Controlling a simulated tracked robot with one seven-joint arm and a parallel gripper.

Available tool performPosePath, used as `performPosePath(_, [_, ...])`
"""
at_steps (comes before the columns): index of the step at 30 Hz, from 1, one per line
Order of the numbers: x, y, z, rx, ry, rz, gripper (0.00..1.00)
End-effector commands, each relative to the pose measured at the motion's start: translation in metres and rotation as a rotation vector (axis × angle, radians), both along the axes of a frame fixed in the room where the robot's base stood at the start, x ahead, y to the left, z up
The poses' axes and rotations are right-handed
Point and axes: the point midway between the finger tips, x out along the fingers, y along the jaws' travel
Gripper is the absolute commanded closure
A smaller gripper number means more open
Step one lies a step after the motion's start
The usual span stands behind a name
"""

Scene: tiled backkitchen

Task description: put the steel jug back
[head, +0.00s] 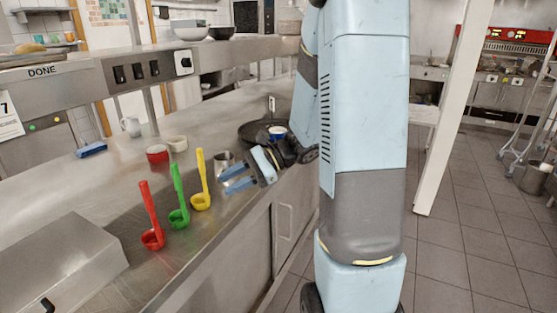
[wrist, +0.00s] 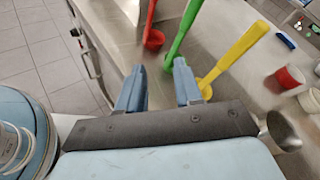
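The steel jug (head: 223,159) stands on the steel counter, just behind my gripper in the head view. It also shows in the wrist view (wrist: 282,131) at the right edge, outside the fingers. Part of it is hidden by my gripper in the head view. My gripper (head: 229,179) is low over the counter's front part, with its two blue fingers apart and nothing between them. In the wrist view the open fingers (wrist: 160,78) point toward the ladles.
Red (head: 151,220), green (head: 178,200) and yellow (head: 201,183) ladles stand left of my gripper. A dark pan (head: 250,131) lies behind.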

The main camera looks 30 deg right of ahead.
Motion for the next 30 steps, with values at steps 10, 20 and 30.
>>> performPosePath(10, [-0.07,0.014,0.031,-0.379,-0.234,0.31,0.65])
performPosePath(20, [-0.118,-0.002,0.056,-0.752,-0.495,0.545,0.65])
performPosePath(30, [-0.15,-0.033,0.095,-1.147,-0.795,0.72,0.65])
